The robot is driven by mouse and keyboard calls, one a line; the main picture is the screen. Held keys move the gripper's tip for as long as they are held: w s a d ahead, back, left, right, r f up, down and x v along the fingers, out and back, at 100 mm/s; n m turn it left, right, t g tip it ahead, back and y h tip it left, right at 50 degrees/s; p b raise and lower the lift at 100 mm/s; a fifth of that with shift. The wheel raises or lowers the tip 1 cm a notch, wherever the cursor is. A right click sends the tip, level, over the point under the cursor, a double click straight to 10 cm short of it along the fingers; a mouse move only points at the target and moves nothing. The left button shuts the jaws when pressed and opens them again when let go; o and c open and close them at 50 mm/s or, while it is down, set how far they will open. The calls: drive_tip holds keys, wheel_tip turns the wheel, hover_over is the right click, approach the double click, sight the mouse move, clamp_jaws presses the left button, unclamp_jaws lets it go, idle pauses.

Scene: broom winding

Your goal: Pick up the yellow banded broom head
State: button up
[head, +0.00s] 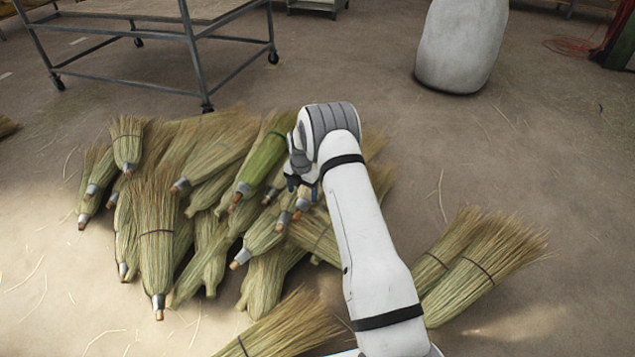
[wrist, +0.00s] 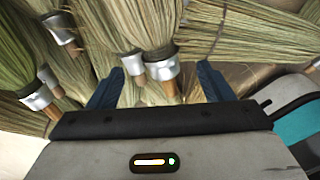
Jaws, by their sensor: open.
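A pile of straw broom heads (head: 157,230) lies on the floor left of my arm; many have silver collars and short wooden stubs. I cannot tell which one is the yellow banded broom head; no clearly yellow band shows. My gripper (head: 302,187) is over the right part of the pile, its blue fingertips partly hidden by my wrist. In the wrist view my gripper (wrist: 160,70) is open. A straw broom head (wrist: 146,22) with a silver collar and wooden stubs shows between and beyond the fingers. I cannot tell whether the fingers touch it.
A green-tinted broom head (head: 262,158) lies left of my gripper. Dark-banded broom heads (head: 485,262) lie right of my arm, and another (head: 285,328) lies in front. A metal-framed table (head: 190,50) stands behind the pile. A white sack (head: 460,45) stands at the back right. The right floor is mostly clear.

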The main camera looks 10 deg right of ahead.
sight(303, 199)
wheel_tip(303, 199, down, 6)
drive_tip(key=b, duration=0.2)
drive_tip(key=shift+d+f+b, duration=0.1)
drive_tip(key=shift+f+b, duration=0.1)
drive_tip(key=shift+b, duration=0.2)
drive_tip(key=shift+c, duration=0.2)
drive_tip(key=shift+w+r, duration=0.1)
drive_tip(key=c, duration=1.2)
